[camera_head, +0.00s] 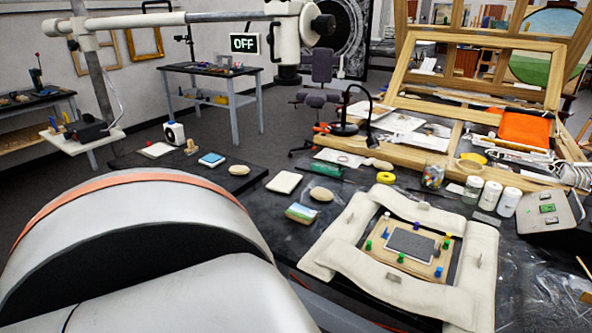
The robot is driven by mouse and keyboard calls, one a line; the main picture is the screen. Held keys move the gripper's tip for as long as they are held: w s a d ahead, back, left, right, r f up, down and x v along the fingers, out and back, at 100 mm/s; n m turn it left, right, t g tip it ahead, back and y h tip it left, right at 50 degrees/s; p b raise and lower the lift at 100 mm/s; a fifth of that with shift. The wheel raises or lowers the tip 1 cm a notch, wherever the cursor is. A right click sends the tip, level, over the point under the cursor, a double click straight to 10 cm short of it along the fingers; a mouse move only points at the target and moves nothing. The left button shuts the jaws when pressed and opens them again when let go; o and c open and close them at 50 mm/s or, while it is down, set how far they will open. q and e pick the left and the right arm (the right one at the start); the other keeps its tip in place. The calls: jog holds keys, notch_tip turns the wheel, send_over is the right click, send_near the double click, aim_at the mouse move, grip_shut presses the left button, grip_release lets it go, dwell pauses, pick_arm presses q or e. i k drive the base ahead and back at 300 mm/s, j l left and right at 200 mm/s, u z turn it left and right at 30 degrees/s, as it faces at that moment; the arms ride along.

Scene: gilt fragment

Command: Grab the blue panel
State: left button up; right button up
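A small flat blue piece with a pale edge (212,159) lies on the dark table left of centre. A dark grey-blue rectangular panel (410,245) lies on a wooden board (377,262) with green, blue and yellow pegs around it, framed by cream padded strips (345,285). A small blue-green picture block (301,212) lies on the table left of the padding. I cannot tell for sure which of these is the blue panel. Neither of my grippers shows. A large white part of my arm fills the lower left and hides the table there.
White jars (490,195), a glass jar of colourful bits (433,175) and a yellow tape roll (386,177) stand behind the board. A black lamp (345,128) and a wooden frame (480,78) rise at the back.

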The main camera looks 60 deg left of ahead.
aim_at(301, 213)
jog(key=u, duration=1.9)
jog(key=j+z, duration=0.15)
jog(key=z, duration=0.6)
jog(key=j+z, duration=0.3)
jog(key=j, duration=0.2)
jog(key=k+j+z, duration=0.15)
jog(key=j+z, duration=0.15)
jog(key=j, duration=0.15)
